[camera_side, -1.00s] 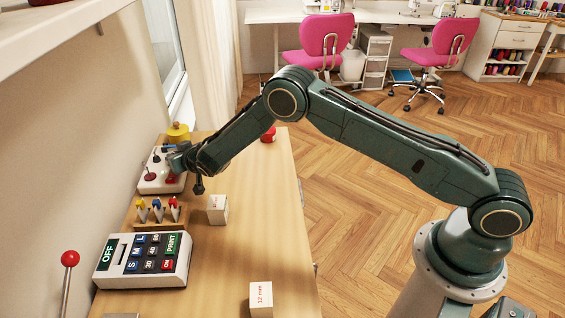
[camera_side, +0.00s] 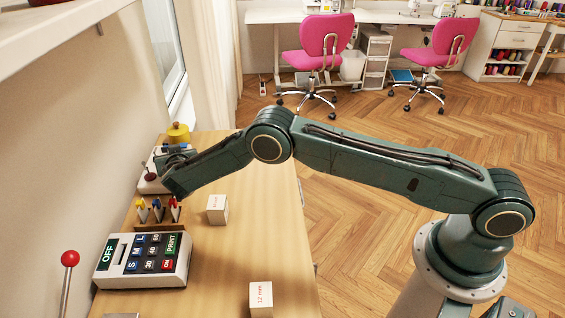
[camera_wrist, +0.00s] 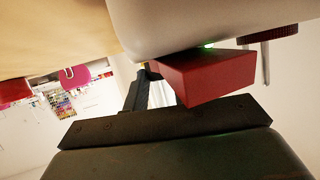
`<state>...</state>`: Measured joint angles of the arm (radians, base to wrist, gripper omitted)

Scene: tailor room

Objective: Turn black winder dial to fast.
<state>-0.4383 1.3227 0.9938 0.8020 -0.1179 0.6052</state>
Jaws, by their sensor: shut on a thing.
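The white winder (camera_side: 147,186) stands on the far left part of the table, partly covered by my arm. It has a dark red knob on a thin post (camera_side: 150,172). In the wrist view its pale body (camera_wrist: 170,22) fills the top, with a red block (camera_wrist: 208,74), a small green light and the dark red knob (camera_wrist: 272,33). My gripper (camera_wrist: 150,78) is right against the winder, shut on the black winder dial. The dial is hidden between my dark fingers, so its setting cannot be read.
A rack with blue, yellow and red tools (camera_side: 158,214) stands just in front of the winder. A yellow canister (camera_side: 178,133) is behind it. A label printer (camera_side: 143,260) and white blocks (camera_side: 217,209) are nearer. The table's right side is mostly clear.

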